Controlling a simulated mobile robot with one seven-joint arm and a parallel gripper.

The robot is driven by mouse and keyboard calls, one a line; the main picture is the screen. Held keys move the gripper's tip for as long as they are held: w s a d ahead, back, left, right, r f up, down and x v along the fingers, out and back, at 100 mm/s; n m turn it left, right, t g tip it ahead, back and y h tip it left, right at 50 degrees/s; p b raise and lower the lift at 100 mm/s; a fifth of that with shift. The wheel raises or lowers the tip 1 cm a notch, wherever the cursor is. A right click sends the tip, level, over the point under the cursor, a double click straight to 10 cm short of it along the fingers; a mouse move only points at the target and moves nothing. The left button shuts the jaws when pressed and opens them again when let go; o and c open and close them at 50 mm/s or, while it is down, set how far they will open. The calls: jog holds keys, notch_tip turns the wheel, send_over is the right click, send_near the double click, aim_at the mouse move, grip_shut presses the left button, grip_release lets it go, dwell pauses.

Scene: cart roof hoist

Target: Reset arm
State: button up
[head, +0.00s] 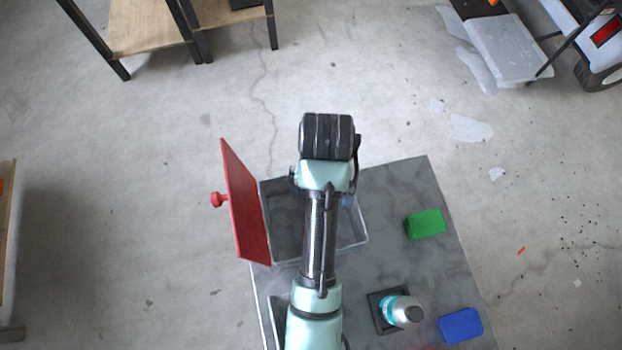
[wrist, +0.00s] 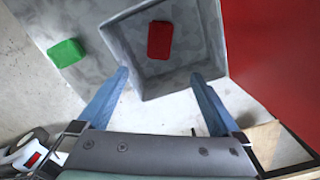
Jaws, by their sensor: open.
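My arm reaches over the grey table in the head view, and it hides the gripper there. In the wrist view my gripper (wrist: 163,82) is open, with its two blue fingers spread apart and nothing between them. An open grey box (head: 350,243) stands on the table below my arm; it also shows in the wrist view (wrist: 212,52). A red block (wrist: 160,40) lies inside the box. A red lid or door panel (head: 245,205) with a round knob (head: 218,199) stands tilted at the left side of the box; it also shows in the wrist view (wrist: 280,50).
On the grey table (head: 400,185) lie a green block (head: 425,223) and a blue block (head: 461,325). A teal and grey bottle (head: 403,311) stands on a dark square holder (head: 376,297). Shelves and a white vehicle stand beyond open floor.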

notch_tip(320, 180, up, 2)
jog(key=shift+r+p, duration=0.25)
jog(key=shift+p, duration=0.5)
jog(key=w+r+n+t+b, duration=0.1)
jog(key=w+r+t, duration=0.7)
jog(key=r, duration=0.5)
jog(key=w+r+t+b, duration=0.2)
jog(key=w+r+t, duration=0.3)
jog(key=w+r, duration=0.65)
jog(key=s+r+t, duration=0.2)
jog(key=r+t, duration=0.2)
jog(key=r, duration=0.6)
jog(key=s+r+t, duration=0.2)
jog(key=r+t, duration=0.2)
jog(key=r, duration=0.6)
jog(key=s+r+t+b, duration=0.1)
jog(key=s+r+t, duration=0.5)
jog(key=s+r, duration=0.5)
notch_tip(320, 180, up, 3)
jog(key=shift+s+n+b, duration=0.2)
jog(key=shift+n+b, duration=0.15)
jog(key=shift+n, duration=0.05)
